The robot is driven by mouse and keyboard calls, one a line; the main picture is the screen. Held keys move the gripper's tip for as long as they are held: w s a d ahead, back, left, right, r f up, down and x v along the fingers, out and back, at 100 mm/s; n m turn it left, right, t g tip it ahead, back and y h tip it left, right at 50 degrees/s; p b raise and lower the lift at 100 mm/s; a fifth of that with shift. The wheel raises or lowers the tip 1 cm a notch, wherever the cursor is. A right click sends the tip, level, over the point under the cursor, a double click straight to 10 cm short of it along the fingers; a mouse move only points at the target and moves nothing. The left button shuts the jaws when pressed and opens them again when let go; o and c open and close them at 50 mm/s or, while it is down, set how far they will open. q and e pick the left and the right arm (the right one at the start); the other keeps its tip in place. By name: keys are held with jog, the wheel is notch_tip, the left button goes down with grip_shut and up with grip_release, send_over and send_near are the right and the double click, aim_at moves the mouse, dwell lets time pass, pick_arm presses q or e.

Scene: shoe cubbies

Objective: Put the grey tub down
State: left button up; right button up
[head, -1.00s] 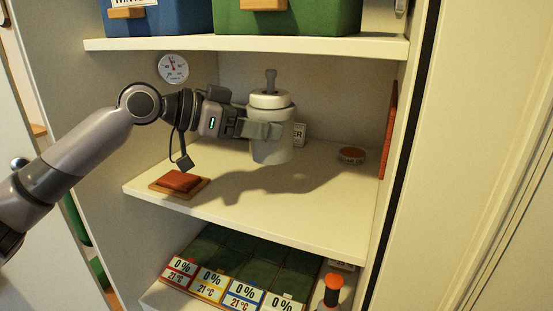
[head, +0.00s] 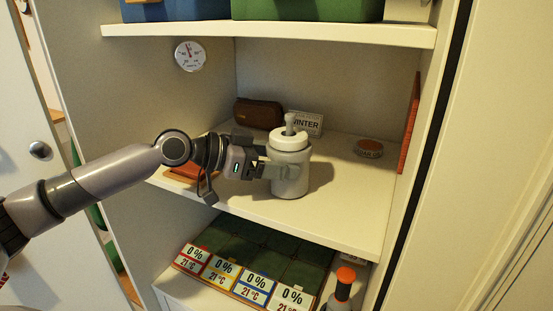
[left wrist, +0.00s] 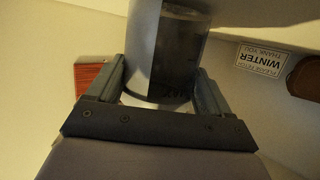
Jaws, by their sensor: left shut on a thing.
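The grey tub (head: 290,172) is a pale cylinder with a lid and a short knob on top. It stands upright at the middle shelf (head: 335,215), near the front edge, its base at or very close to the board. My left gripper (head: 268,171) comes from the left and is shut on the tub's side. In the left wrist view the tub (left wrist: 175,60) sits between the two fingers (left wrist: 160,92), with dark lettering partly visible on it. My right gripper is not in view.
On the same shelf are a brown case (head: 258,113), a WINTER card (head: 303,123), a round reddish tin (head: 368,148) and a reddish block (head: 184,173) partly behind my arm. An orange-capped bottle (head: 342,290) stands below. Free shelf lies right of the tub.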

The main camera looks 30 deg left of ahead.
pick_arm(q)
jog(key=shift+f, duration=0.15)
jog(key=o, duration=1)
jog(key=shift+o, duration=0.2)
jog(key=shift+r, duration=0.2)
